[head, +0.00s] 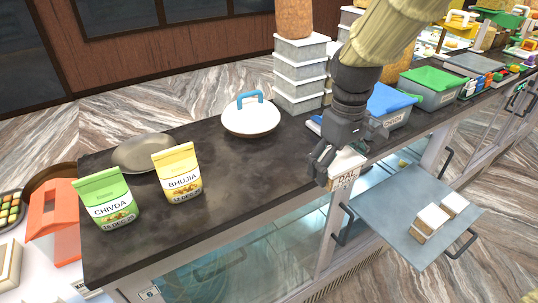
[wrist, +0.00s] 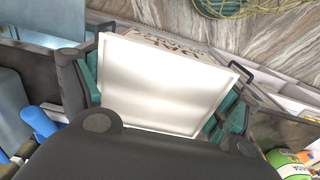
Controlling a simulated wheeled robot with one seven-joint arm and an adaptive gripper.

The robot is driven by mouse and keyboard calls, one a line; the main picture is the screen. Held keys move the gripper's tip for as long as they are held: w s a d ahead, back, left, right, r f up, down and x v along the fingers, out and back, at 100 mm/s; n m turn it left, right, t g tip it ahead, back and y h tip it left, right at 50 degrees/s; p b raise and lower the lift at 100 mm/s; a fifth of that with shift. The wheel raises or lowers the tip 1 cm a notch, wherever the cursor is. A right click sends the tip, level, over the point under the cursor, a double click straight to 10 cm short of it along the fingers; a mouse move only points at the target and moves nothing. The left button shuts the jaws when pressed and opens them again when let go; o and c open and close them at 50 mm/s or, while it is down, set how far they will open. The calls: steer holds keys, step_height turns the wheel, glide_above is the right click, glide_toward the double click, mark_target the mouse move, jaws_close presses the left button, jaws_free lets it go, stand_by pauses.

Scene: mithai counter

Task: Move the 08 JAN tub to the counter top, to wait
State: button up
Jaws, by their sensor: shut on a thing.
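My gripper (head: 336,164) is shut on a small white-lidded tub (head: 345,181) at the front edge of the dark counter top (head: 238,166). The tub's front has dark lettering that seems to start with "DA"; I cannot read a date on it. In the wrist view the pale square lid (wrist: 160,85) fills the middle, with teal finger pads of my gripper (wrist: 158,98) on both sides. The tub looks level. I cannot tell whether its base touches the counter.
A grey-blue tray (head: 392,222) with two white-topped tubs (head: 438,220) is at the lower right. On the counter are a green CHIVDA pouch (head: 107,203), a yellow BHUJIA pouch (head: 178,174), a white domed lid (head: 250,119), stacked boxes (head: 300,75) and a blue-lidded box (head: 391,103). The counter's middle is clear.

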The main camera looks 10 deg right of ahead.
steer(key=w+b, duration=0.1)
steer(key=w+a+b, duration=0.1)
steer(key=w, duration=0.1)
steer(key=w+f+b, duration=0.1)
steer(key=shift+w+a, duration=0.15)
steer(key=shift+a, duration=0.05)
steer(key=shift+w+a+r+p, duration=0.2)
steer(key=shift+w+r+p, duration=0.1)
steer(key=shift+w, duration=0.35)
steer(key=p, duration=0.4)
glide_above(293, 159)
steer(key=shift+w+f, duration=0.1)
steer(key=shift+f, duration=0.45)
steer(key=shift+f+p, duration=0.55)
steer(key=shift+p, duration=0.15)
step_height(293, 159, down, 2)
steer(key=shift+w+f+p, duration=0.1)
steer(key=shift+f+p, duration=0.05)
steer(key=shift+p, duration=0.4)
steer(key=shift+f, duration=0.1)
